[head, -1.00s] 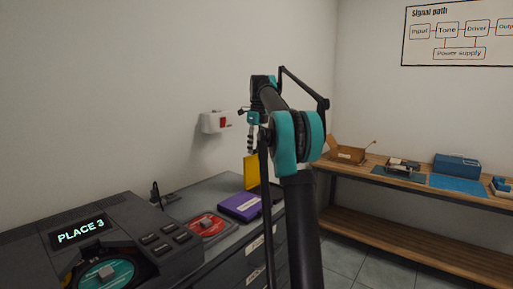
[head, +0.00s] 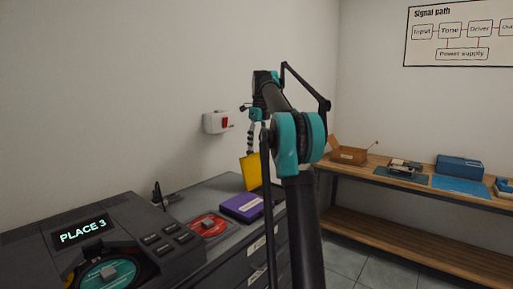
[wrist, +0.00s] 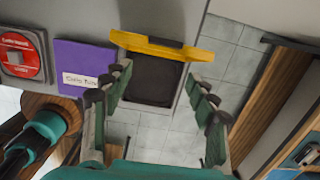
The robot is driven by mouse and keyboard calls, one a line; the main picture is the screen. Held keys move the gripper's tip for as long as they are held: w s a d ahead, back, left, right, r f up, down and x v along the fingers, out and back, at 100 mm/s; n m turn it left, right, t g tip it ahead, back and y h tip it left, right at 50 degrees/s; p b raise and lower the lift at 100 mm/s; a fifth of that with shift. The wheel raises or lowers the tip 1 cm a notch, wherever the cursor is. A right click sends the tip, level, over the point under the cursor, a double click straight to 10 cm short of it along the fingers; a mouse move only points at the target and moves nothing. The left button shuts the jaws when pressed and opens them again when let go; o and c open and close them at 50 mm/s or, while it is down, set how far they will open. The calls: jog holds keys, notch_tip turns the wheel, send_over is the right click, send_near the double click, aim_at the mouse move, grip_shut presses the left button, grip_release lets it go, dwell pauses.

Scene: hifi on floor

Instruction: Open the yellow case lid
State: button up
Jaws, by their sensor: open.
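The yellow case lid (head: 251,172) stands raised beside the purple case in the head view, leaning a little. In the wrist view the lid (wrist: 165,47) shows nearly edge-on as a yellow strip, at the far edge of the case's dark inside (wrist: 153,80). My gripper (wrist: 160,86) is open, with its fingers on the left and right of the dark inside and nothing between them. I cannot tell whether a finger touches the lid. My arm hides much of the case in the head view.
A purple case (head: 246,207) and a red disc in a grey tray (head: 208,226) lie on the grey cabinet to the left. A player with a "PLACE 3" display (head: 83,232) stands nearer. A wooden bench (head: 400,184) stands at right, with floor between.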

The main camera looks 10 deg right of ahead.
jog(key=shift+s+d+r, duration=0.1)
jog(key=shift+s+r, duration=0.05)
jog(key=shift+r, duration=1.3)
jog(key=shift+s+d+r, duration=0.1)
jog(key=shift+r, duration=1.3)
jog(key=shift+c, duration=0.3)
